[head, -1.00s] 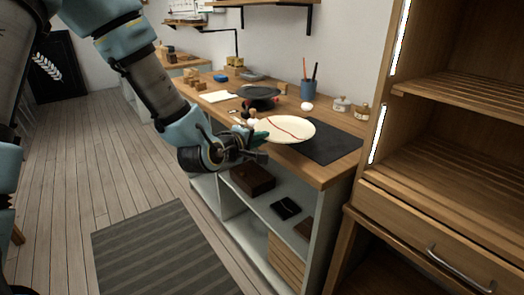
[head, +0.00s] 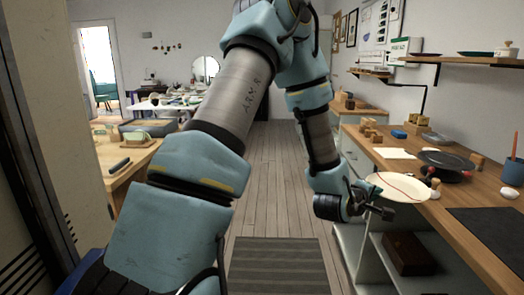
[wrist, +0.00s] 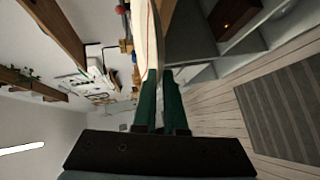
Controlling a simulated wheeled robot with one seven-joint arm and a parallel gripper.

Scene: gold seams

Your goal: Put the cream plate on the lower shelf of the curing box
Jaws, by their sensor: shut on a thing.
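The cream plate (head: 402,187), with a thin red line across it, shows at the right of the head view, over the front edge of the workbench. My gripper (head: 378,208) is shut on its near rim. In the wrist view the plate (wrist: 147,38) is seen nearly edge-on, with its rim between the green fingertips of my gripper (wrist: 160,75). I cannot tell how far the plate is above the bench. The curing box is not recognisable in the current views.
The workbench (head: 450,196) holds a dark turntable (head: 450,160), wooden blocks (head: 370,133), a blue pencil cup (head: 513,171) and a black mat (head: 490,228). A brown box (head: 408,255) sits on the shelf below. Bare floor and a striped mat (head: 277,265) lie left of the bench.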

